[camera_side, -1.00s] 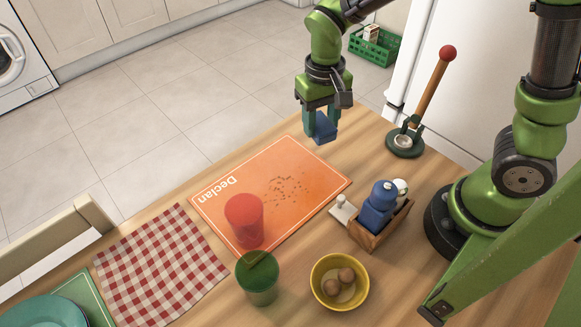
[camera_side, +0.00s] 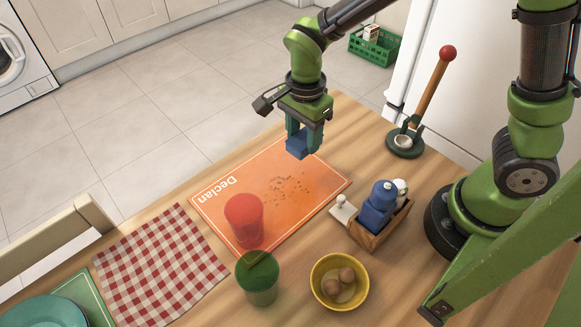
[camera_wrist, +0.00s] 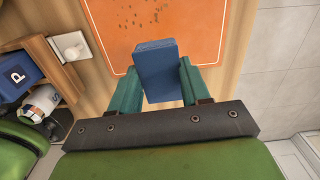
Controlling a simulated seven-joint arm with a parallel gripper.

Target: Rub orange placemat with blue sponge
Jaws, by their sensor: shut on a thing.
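The orange placemat (camera_side: 235,200) lies flat on the wooden table, with the white word "Declan" and a patch of dark crumbs. My gripper (camera_side: 299,146) is shut on the blue sponge (camera_side: 297,148), above the far right part of the placemat. In the wrist view the blue sponge (camera_wrist: 157,70) sits between the teal fingers of my gripper (camera_wrist: 155,90). The orange placemat (camera_wrist: 190,22) and some crumbs show beyond it there. The sponge appears raised off the placemat, but the exact gap is hard to tell.
A red cup (camera_side: 244,220) stands on the placemat's near part. A green cup (camera_side: 257,280) and a yellow bowl (camera_side: 339,282) stand nearer. A wooden caddy (camera_side: 378,228) with bottles is right of the placemat. A red-knobbed stand (camera_side: 405,142) is farther back. A checked cloth (camera_side: 160,265) lies left.

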